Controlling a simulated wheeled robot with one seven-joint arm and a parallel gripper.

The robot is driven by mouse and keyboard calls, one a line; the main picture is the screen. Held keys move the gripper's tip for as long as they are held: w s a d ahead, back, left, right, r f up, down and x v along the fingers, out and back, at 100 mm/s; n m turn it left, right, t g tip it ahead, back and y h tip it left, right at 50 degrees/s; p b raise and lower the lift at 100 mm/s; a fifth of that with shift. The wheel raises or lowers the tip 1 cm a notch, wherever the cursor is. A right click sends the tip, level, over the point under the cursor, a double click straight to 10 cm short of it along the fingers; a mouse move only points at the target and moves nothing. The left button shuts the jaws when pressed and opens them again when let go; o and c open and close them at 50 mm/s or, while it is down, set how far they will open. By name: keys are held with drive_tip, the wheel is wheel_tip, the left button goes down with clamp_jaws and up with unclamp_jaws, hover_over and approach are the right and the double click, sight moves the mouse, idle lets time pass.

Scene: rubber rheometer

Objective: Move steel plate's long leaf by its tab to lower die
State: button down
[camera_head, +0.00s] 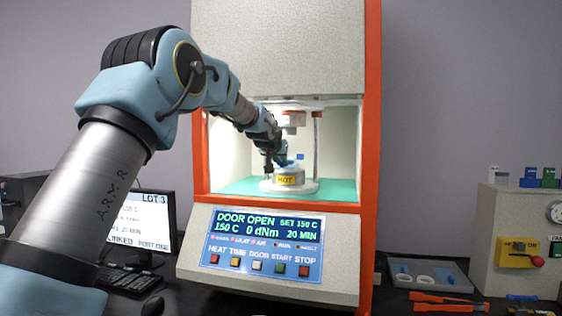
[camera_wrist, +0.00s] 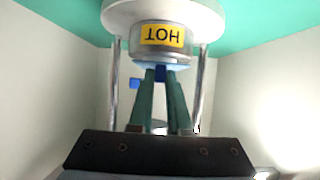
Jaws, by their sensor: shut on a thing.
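The lower die (camera_head: 290,181), a round metal block with a yellow HOT label, stands on a pale round base inside the open chamber. In the wrist view the lower die (camera_wrist: 150,53) appears upside down. My gripper (camera_wrist: 161,72) is shut on a small dark blue tab (camera_wrist: 160,74) right at the die's top. A thin pale blue edge (camera_wrist: 142,67) lies along the die's top beside the tab; I cannot tell whether it is the steel plate's long leaf. In the head view my gripper (camera_head: 283,160) is over the die, and the plate is mostly hidden.
Upright posts (camera_head: 317,142) and the upper die (camera_head: 293,119) bound the space. The orange frame (camera_head: 370,150) edges the opening.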

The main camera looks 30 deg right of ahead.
drive_tip(key=shift+f, duration=0.1)
idle(0.3)
drive_tip(key=c, duration=0.8)
unclamp_jaws()
drive_tip(key=shift+s+a+f+b, duration=0.1)
drive_tip(key=shift+s+a+b, duration=0.35)
drive_tip(key=shift+b, duration=0.3)
drive_tip(key=shift+s+a+r+b, duration=0.2)
drive_tip(key=shift+s+a+b, duration=0.95)
drive_tip(key=shift+s, duration=0.2)
drive_tip(key=shift+s+a+r+b, duration=0.2)
drive_tip(key=shift+s+a+b, duration=0.9)
drive_tip(key=shift+s+a, duration=0.2)
drive_tip(key=shift+s+a+r+b, duration=0.2)
drive_tip(key=shift+s+a+b, duration=0.95)
drive_tip(key=shift+s, duration=0.2)
